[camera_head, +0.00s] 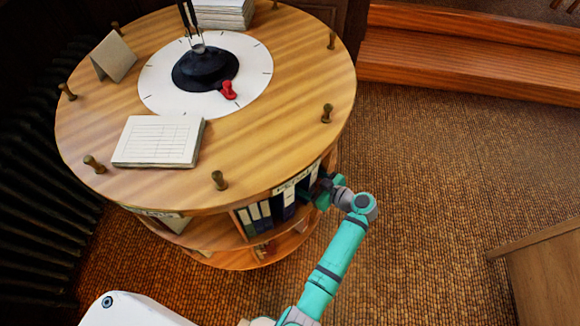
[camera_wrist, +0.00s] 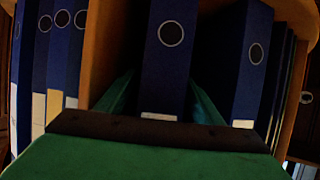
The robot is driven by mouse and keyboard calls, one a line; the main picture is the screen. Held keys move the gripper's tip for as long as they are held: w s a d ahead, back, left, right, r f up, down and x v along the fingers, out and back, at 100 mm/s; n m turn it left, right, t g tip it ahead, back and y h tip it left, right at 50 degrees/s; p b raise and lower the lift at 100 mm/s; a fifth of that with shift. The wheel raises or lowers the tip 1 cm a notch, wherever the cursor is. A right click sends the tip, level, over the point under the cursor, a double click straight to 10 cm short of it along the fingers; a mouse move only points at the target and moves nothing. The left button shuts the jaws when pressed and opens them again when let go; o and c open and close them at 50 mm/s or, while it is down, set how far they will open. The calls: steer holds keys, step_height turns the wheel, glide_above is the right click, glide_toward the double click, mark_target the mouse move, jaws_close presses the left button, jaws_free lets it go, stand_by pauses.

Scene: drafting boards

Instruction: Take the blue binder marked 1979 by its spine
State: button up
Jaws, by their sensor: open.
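In the wrist view my gripper (camera_wrist: 161,100) is open, with one green finger on each side of a blue binder (camera_wrist: 167,62). That binder stands upright, its spine facing me, with a round finger hole and a pale label low down. The label is mostly hidden by my gripper's dark edge, and no 1979 can be read. I cannot tell whether the fingers touch the binder.
Several blue binders (camera_wrist: 62,60) stand to the left, beyond a wooden divider (camera_wrist: 100,45). Another blue binder (camera_wrist: 249,70) stands to the right. The round tabletop (camera_head: 290,120) carries upright pegs, a white dial (camera_head: 160,85) and a paper pad (camera_head: 160,141). Bare floor (camera_head: 440,180) lies to the right.

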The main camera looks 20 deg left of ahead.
steer(key=shift+x, duration=1.3)
steer(key=shift+d, duration=0.15)
steer(key=c, duration=1.2)
jaws_close()
steer(key=shift+r, duration=0.1)
